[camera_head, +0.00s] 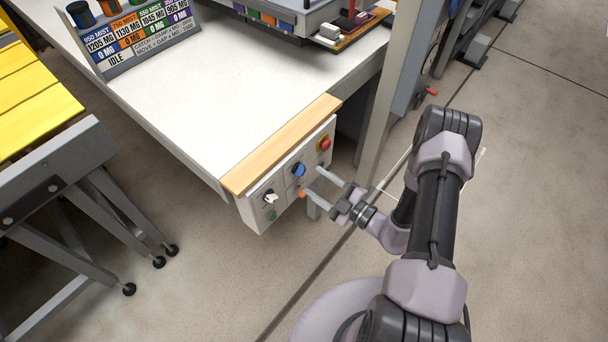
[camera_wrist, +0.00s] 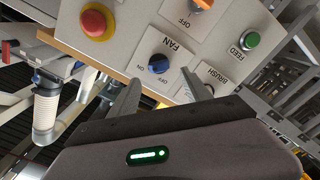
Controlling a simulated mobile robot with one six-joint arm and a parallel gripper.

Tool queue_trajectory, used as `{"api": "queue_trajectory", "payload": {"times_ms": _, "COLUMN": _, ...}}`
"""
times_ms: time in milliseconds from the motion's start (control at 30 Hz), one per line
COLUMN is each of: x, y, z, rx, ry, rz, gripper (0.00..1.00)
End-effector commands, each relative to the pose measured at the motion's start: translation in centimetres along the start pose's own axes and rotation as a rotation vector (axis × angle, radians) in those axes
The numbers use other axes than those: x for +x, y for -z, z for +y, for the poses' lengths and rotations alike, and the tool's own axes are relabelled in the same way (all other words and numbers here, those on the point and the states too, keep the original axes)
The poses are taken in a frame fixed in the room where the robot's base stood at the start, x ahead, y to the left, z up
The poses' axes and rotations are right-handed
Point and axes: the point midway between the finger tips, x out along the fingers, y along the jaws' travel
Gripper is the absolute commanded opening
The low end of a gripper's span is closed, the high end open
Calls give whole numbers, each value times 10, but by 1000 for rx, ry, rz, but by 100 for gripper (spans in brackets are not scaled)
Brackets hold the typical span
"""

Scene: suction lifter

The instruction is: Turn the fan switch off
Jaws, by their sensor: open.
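The fan switch is a round blue knob (camera_wrist: 158,64) under the label FAN, with ON and OFF marked beside it. Its pointer is too small to read. It also shows in the head view (camera_head: 298,169) on the grey control panel (camera_head: 252,213) at the table's front edge. My gripper (camera_head: 311,183) is open and in front of the panel. In the wrist view its two fingers (camera_wrist: 161,80) stand apart, one to either side of and a little below the knob. Nothing is between them. I cannot tell whether a finger touches the panel.
A red stop button on a yellow base (camera_wrist: 97,21), an orange knob (camera_wrist: 203,4), a green FEED button (camera_wrist: 252,39) and a BRUSH control share the panel. The white table (camera_head: 215,95) has a wooden front strip (camera_head: 280,145). A metal post (camera_head: 385,110) stands right of the panel.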

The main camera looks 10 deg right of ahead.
Motion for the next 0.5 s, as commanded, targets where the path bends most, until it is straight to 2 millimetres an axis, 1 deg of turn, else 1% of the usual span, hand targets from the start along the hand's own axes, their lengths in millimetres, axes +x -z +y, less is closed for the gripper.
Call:
{"api": "queue_trajectory", "payload": {"times_ms": 33, "x": 13, "y": 0, "z": -2, "rx": -2, "ry": 4, "rz": 4, "gripper": 56}}
{"api": "queue_trajectory", "payload": {"times_ms": 100, "x": 27, "y": 0, "z": -1, "rx": -3, "ry": 1, "rz": 3, "gripper": 56}}
{"api": "queue_trajectory", "payload": {"times_ms": 200, "x": 42, "y": 0, "z": -1, "rx": -3, "ry": 2, "rz": 2, "gripper": 56}}
{"api": "queue_trajectory", "payload": {"times_ms": 333, "x": 52, "y": 0, "z": 0, "rx": -1, "ry": 1, "rz": 1, "gripper": 56}}
{"api": "queue_trajectory", "payload": {"times_ms": 500, "x": 53, "y": 0, "z": 1, "rx": -1, "ry": -1, "rz": 0, "gripper": 56}}
